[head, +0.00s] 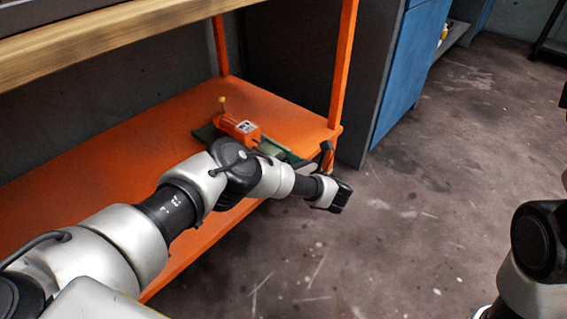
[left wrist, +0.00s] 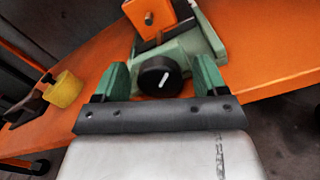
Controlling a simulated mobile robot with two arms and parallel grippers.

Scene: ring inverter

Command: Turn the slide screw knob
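A black round knob with a white pointer line (left wrist: 158,78) is on the near side of a pale green machine base (left wrist: 205,42) in the left wrist view. An orange block (left wrist: 160,14) sits above the base. My left gripper (left wrist: 160,68) is open, with one green finger on each side of the knob and visible gaps to both. In the head view the orange block (head: 238,129) stands on the shelf, and my left arm covers the knob and most of the base. Only part of my right arm shows at the right edge; its gripper is out of view.
The orange shelf (head: 160,140) has an orange upright post (head: 341,65) at its right corner, close to my left arm. A wooden top (head: 100,45) lies above. The concrete floor (head: 440,200) is clear.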

